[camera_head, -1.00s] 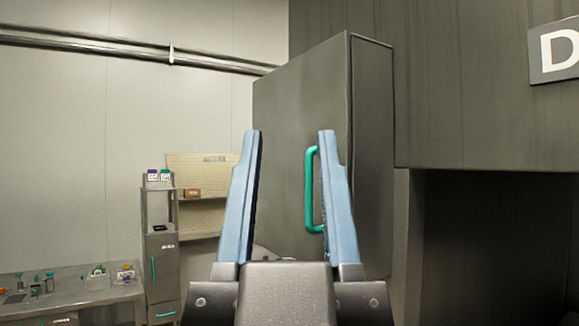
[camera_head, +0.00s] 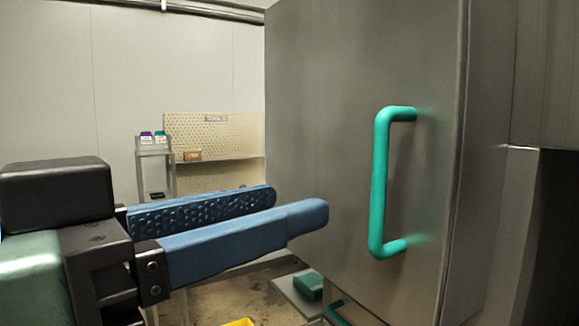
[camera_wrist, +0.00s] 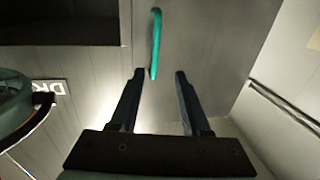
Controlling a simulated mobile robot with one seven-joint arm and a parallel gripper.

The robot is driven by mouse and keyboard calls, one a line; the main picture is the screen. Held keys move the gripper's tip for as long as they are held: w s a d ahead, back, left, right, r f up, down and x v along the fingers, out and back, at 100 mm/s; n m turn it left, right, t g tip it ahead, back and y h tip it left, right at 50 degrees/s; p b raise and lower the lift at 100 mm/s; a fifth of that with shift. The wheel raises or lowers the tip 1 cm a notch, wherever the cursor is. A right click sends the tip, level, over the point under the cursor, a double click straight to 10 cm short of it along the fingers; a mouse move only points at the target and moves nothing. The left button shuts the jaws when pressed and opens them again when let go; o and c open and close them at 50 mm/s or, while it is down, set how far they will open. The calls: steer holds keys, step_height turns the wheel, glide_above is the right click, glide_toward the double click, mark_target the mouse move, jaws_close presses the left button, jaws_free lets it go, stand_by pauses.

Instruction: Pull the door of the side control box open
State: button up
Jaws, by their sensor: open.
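The grey metal door (camera_head: 330,110) of the side control box fills the right half of the head view and looks shut. Its teal D-shaped handle (camera_head: 379,185) stands upright near the door's right edge. My gripper (camera_head: 300,208) reaches in from the left with two blue fingers, open and empty. The fingertips are left of the handle and apart from it. In the wrist view the handle (camera_wrist: 155,45) lies ahead of my open gripper (camera_wrist: 160,72), its near end close to the left fingertip.
A beige perforated panel (camera_head: 225,132) with a shelf and a small brown box (camera_head: 192,155) stands behind at the left. A second teal handle (camera_head: 335,313) shows low below the door. A dark recess (camera_head: 560,240) lies at the far right.

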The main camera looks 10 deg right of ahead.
mark_target(376, 182)
steer(key=p+x, duration=0.2)
steer(key=x, duration=0.1)
steer(key=p+x, duration=0.1)
steer(key=x, duration=0.3)
steer(key=s+p+x, duration=0.1)
steer(key=p+x, duration=0.1)
steer(key=x, duration=0.2)
steer(key=shift+w+d+r+p, duration=0.1)
steer(key=shift+d+r+p, duration=0.1)
steer(key=shift+d+p, duration=0.2)
steer(key=shift+w+d+f, duration=0.15)
steer(key=shift+w+d, duration=0.25)
steer(key=shift+d, duration=0.1)
jaws_close()
stand_by(0.4)
